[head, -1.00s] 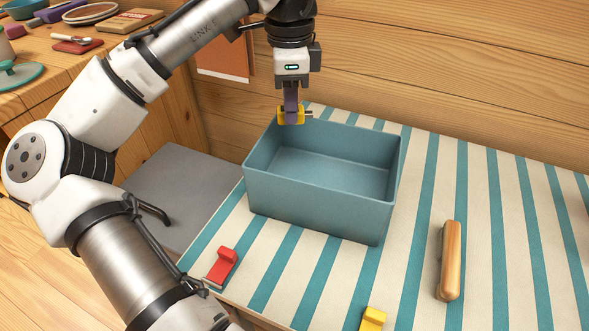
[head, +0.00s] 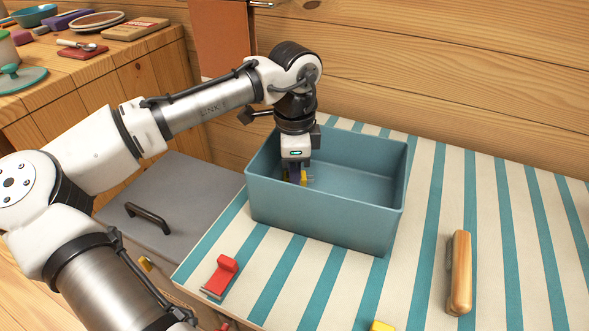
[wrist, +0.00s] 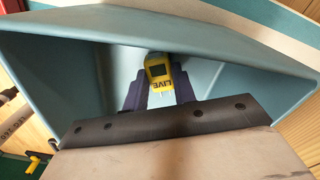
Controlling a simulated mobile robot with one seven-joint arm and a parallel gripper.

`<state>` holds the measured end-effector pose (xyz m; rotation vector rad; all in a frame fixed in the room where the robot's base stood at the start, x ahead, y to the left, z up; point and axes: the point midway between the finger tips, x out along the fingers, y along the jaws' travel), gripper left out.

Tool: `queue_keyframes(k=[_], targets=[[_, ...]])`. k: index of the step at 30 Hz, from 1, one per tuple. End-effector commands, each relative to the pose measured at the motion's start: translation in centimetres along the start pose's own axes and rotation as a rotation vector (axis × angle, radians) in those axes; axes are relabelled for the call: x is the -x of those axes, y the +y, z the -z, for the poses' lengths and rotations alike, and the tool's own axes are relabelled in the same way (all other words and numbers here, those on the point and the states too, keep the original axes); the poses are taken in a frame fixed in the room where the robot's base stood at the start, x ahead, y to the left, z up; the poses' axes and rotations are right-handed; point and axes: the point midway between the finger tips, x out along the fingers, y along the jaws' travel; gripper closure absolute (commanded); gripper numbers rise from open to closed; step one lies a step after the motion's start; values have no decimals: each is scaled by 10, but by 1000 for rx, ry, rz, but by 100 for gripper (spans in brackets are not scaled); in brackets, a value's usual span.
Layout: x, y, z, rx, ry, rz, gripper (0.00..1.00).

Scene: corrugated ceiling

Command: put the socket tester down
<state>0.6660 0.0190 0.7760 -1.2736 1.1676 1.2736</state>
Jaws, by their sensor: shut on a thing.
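The socket tester (wrist: 159,71) is a small yellow block with a dark window and the word LIVE. In the wrist view it sits between the purple fingers of my gripper (wrist: 158,90). In the head view my gripper (head: 297,178) points down inside the left part of the blue-grey bin (head: 320,215). A little of the yellow tester (head: 304,178) shows beside the fingers there. My gripper is shut on it. The bin's front wall hides the lower part, so I cannot tell whether the tester touches the floor.
The bin stands on a striped cloth (head: 480,200). A red object (head: 222,274), a yellow object (head: 381,326) and a wooden-handled item (head: 460,272) lie in front and to the right. A wooden wall is behind. A cluttered wooden counter (head: 100,75) is at the left.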

Motion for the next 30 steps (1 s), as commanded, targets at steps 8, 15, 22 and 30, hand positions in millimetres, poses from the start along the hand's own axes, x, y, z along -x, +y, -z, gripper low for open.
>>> queue_keyframes(k=[8, 15, 22, 30], targets=[[-2, 0, 0, 0, 1, -1, 68], [-2, 0, 0, 0, 1, -1, 52], [0, 0, 0, 1, -1, 1, 52], [46, -1, 1, 0, 4, 2, 52]])
